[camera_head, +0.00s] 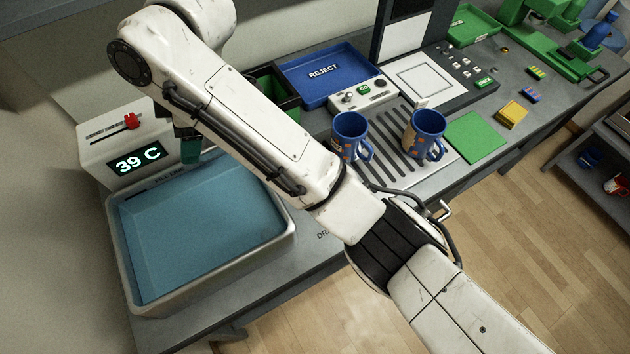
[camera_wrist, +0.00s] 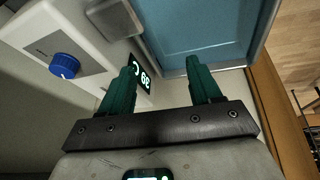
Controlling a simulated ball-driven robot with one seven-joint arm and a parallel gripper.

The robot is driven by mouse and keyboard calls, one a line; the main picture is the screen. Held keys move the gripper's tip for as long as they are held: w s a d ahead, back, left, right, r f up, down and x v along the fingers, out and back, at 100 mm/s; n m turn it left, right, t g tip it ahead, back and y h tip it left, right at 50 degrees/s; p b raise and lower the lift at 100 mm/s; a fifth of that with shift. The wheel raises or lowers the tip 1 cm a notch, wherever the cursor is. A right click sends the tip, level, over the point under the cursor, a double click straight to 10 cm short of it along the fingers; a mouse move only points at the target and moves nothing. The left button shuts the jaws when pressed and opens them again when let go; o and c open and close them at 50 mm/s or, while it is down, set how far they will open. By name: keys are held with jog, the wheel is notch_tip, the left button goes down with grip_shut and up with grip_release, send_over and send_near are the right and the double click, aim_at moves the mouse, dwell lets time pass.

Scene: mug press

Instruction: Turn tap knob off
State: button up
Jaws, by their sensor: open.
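A blue round knob (camera_wrist: 65,66) with a white mark is on a white face of the tap unit, at the left in the wrist view. In the head view the white tap unit (camera_head: 95,150) shows a red slider knob (camera_head: 131,121) in a dark slot and a lit 39 C display (camera_head: 138,160); the blue knob cannot be made out there. My gripper (camera_wrist: 162,63) is open with nothing between its teal fingers. It is beside the unit and apart from the blue knob, which is left of the fingers. In the head view my arm mostly hides the gripper (camera_head: 190,150).
A basin (camera_head: 285,236) with blue inside is in front of the unit. A blue reject tray (camera_head: 310,75), two blue mugs (camera_head: 350,125) (camera_head: 427,125) on a slatted rack, and a green pad (camera_head: 475,138) are to the right. My arm crosses over the counter.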

jog(key=d+f+m+t, duration=0.1)
jog(key=d+f+m, duration=0.3)
jog(key=d, duration=0.3)
jog(key=s+d+f+m+t, duration=0.1)
jog(key=d+f+m, duration=0.3)
jog(key=d, duration=0.3)
jog(key=d+f+m+t+y, duration=0.1)
jog(key=d+f+m, duration=0.2)
jog(key=d, duration=0.4)
jog(key=shift+s+f+m+t, duration=0.3)
jog(key=shift+f+m, duration=0.1)
jog(key=shift+f, duration=0.35)
